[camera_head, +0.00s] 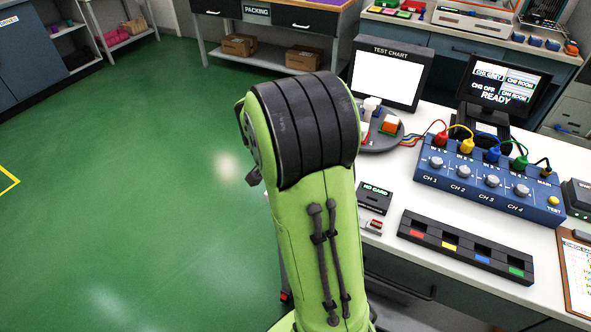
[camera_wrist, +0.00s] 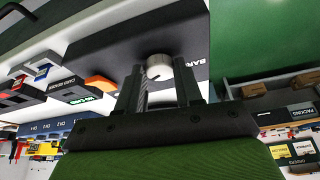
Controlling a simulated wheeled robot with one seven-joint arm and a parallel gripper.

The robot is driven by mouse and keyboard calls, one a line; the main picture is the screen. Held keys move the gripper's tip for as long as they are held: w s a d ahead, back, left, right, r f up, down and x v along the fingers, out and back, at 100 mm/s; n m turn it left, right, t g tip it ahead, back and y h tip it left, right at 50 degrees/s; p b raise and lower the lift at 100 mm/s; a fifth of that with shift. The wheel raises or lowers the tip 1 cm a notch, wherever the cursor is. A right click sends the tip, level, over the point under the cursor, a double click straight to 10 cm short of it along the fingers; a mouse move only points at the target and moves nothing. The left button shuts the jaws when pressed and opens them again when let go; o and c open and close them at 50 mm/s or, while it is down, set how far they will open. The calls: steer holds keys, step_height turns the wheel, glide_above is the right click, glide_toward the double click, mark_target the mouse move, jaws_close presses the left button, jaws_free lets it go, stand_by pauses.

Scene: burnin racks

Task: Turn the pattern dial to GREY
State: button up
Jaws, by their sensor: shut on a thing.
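The pattern dial (camera_wrist: 159,67) is a small pale round knob on a dark housing (camera_wrist: 110,45) in the wrist view. The label BARS shows on the housing, right of the knob. A dark mark shows on the knob, but I cannot tell which setting it points to. My gripper (camera_wrist: 160,72) is shut on the dial, one finger on each side. In the head view my green arm hides the gripper and the dial. The TEST CHART display (camera_head: 387,76) stands on the bench with a plain white screen.
A dark monitor (camera_head: 505,84) reads READY. A blue channel box (camera_head: 490,183) with coloured cables, a round grey turntable (camera_head: 383,141), a NO CARD reader (camera_head: 375,198) and a black slotted tray (camera_head: 466,247) stand on the white bench. Open green floor (camera_head: 150,200) lies to the left.

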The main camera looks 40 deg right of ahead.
steer(key=o, duration=1)
steer(key=p+v, duration=0.5)
steer(key=v, duration=1)
steer(key=shift+r+p, duration=0.35)
